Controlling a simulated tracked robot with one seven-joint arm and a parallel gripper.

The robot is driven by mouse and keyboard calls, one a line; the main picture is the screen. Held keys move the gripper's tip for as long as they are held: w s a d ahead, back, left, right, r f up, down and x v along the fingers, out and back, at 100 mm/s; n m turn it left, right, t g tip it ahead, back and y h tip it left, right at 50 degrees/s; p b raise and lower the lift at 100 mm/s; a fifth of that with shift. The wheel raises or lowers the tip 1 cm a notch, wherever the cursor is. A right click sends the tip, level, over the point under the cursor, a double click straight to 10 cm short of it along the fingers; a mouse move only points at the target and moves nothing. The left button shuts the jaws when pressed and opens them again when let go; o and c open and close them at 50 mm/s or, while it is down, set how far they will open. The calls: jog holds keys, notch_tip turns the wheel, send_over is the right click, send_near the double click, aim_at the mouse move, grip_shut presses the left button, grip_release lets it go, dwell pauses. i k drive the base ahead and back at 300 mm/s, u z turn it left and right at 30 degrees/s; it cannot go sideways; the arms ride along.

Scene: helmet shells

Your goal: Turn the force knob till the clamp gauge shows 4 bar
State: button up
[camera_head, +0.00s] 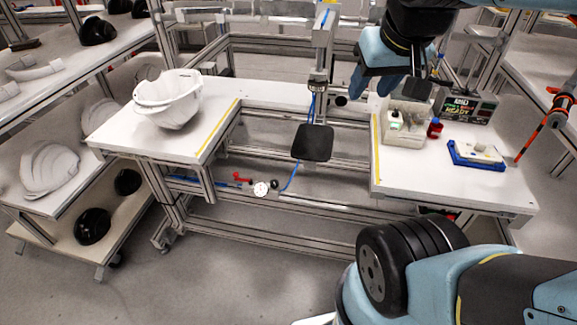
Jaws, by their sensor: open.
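A small round white gauge (261,189) sits on the lower frame rail in the middle of the bench. Its needle and scale are too small to read. A small dark knob (275,184) sits just right of the gauge, and a red lever (242,178) sits to its left. I cannot tell for sure which part is the force knob. My gripper (372,88) hangs at the upper right, open, near the right table's back left corner. It is well apart from the gauge and knob. Its fingertips are partly hard to make out.
A white helmet shell (168,100) rests on the left table. A press column (322,50) stands above a dark pad (312,143) in the middle. Floor in front is clear.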

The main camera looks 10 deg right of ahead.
aim_at(274, 183)
jog(key=u, duration=1.45)
jog(key=i, duration=0.1)
jog(key=z, duration=2.8)
jog(key=k, duration=1.05)
jog(key=u, duration=1.15)
jog(key=i, duration=1)
